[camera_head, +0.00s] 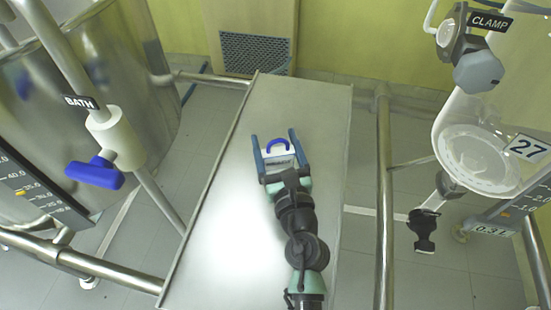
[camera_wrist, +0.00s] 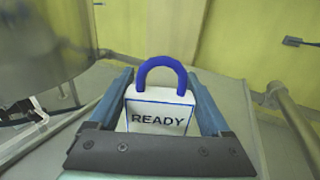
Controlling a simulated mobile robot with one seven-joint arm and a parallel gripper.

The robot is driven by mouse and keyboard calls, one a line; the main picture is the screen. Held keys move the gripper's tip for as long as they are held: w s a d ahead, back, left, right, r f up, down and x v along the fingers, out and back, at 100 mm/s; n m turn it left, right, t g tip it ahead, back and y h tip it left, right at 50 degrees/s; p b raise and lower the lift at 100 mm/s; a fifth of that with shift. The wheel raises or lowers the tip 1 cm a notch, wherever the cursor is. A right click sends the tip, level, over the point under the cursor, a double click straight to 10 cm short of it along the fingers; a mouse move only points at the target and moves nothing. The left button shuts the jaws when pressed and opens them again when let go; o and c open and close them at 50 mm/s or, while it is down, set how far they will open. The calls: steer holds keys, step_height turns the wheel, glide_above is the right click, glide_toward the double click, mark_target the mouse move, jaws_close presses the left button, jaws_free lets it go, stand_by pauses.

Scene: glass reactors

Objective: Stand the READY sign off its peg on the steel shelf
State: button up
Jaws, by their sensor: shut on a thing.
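The READY sign (camera_wrist: 158,118) is a white block with a blue edge, black lettering and a blue loop handle on top. It also shows in the head view (camera_head: 279,158), over the steel shelf (camera_head: 225,215). My gripper (camera_head: 273,136) has its two blue fingers on either side of the sign and is shut on it. In the wrist view my gripper (camera_wrist: 160,84) frames the sign, with the lettering facing the camera and the loop pointing away. The sign's lower edge is hidden behind the gripper's dark crossbar, so I cannot tell whether it touches the shelf.
The shelf is bare around the sign. Steel pipes (camera_head: 384,200) run along its right side. A steel vessel, the BATH label (camera_head: 82,102) and a blue valve handle (camera_head: 95,174) stand left. The CLAMP label (camera_head: 490,22) and glassware (camera_head: 478,160) are right.

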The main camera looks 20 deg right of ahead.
mark_target(275, 157)
steer(key=shift+f+b, duration=1.35)
steer(key=shift+f, duration=0.45)
steer(key=shift+f, duration=0.1)
steer(key=shift+f+b, duration=0.45)
steer(key=shift+f, duration=0.1)
steer(key=o, duration=1.3)
